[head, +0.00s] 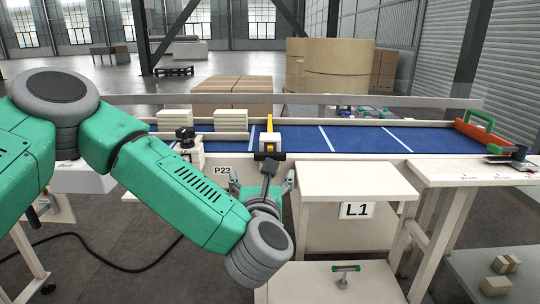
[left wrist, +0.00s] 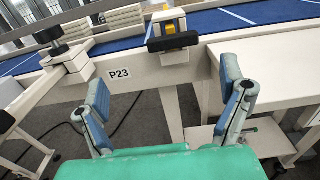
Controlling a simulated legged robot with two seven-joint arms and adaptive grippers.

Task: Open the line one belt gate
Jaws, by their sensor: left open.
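The blue belt (head: 345,139) runs across behind a pale frame marked P23. A yellow bar (head: 269,125) stands at the belt's near edge, on a pale mount with a black block (head: 268,156) at its front; this looks like the gate, though no label names it so. In the left wrist view the black block (left wrist: 172,42) is ahead, below a yellow part (left wrist: 172,28). My left gripper (head: 262,184) is open and empty, in front of and below the block, with a gap between. In the left wrist view its fingers (left wrist: 165,73) spread either side. My right gripper is not in view.
A black knob (head: 185,134) stands left of the block. Pale stacks (head: 231,120) lie by the belt.

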